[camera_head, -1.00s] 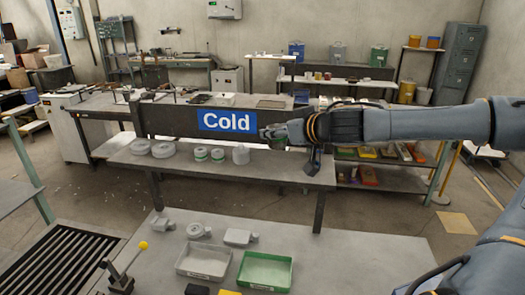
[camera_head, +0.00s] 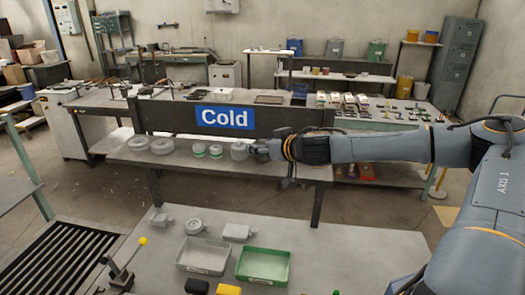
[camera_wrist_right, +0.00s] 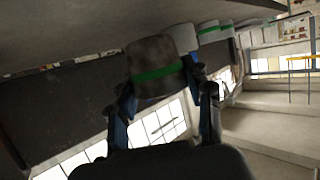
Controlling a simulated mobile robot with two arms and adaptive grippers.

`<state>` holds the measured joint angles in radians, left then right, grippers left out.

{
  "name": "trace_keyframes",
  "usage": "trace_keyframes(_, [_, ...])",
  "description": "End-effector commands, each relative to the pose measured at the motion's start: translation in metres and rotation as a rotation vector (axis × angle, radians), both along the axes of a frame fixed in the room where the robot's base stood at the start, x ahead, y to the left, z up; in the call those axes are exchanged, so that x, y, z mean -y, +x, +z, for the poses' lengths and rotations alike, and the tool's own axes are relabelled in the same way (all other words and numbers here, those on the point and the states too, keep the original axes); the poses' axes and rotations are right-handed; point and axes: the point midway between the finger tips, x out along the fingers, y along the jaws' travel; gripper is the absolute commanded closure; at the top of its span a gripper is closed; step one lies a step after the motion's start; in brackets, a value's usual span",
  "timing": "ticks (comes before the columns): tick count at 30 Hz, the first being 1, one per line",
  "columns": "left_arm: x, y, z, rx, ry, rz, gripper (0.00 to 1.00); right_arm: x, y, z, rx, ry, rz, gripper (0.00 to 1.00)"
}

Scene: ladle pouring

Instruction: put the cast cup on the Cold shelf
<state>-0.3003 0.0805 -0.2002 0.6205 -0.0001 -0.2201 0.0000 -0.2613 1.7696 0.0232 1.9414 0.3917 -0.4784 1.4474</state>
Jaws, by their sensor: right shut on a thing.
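The cast cup (camera_wrist_right: 157,68), dark grey-brown with a green band, is between the fingers of my right gripper (camera_wrist_right: 165,98) in the right wrist view. The gripper is shut on it. In the head view my right gripper (camera_head: 258,150) is low over the right part of the Cold shelf (camera_head: 285,172), beside a plain grey cup (camera_head: 239,151). The held cup is largely hidden there by the gripper, and I cannot tell whether it touches the shelf. The blue Cold sign (camera_head: 225,118) is behind the row. My left gripper is not in view.
Two green-banded cups (camera_head: 208,151) and two grey round castings (camera_head: 150,144) stand left on the shelf. The near table holds a grey tray (camera_head: 203,255), a green tray (camera_head: 263,266), small castings (camera_head: 195,227) and a yellow-knobbed lever (camera_head: 142,242). The shelf's right end is clear.

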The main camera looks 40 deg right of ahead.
Motion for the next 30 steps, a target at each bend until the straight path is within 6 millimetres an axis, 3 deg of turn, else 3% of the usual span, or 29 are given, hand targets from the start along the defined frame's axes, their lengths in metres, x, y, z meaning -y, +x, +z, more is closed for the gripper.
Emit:
trace_keyframes(4, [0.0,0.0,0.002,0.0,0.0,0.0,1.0,0.0,0.0,-0.012,0.0,0.0,0.0,0.83])
trace_keyframes(18, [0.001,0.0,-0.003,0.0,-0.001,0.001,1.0,0.0,0.0,-0.018,0.004,0.0,0.0,0.83])
trace_keyframes(19, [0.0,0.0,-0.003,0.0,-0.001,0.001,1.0,0.0,0.0,-0.018,0.003,0.0,0.0,0.48])
trace_keyframes(22, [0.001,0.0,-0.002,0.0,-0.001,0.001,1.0,0.0,0.0,-0.017,0.003,-0.001,0.0,0.27])
trace_keyframes(30, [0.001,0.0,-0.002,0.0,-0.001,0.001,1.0,0.0,0.0,-0.017,0.002,0.0,0.0,0.27])
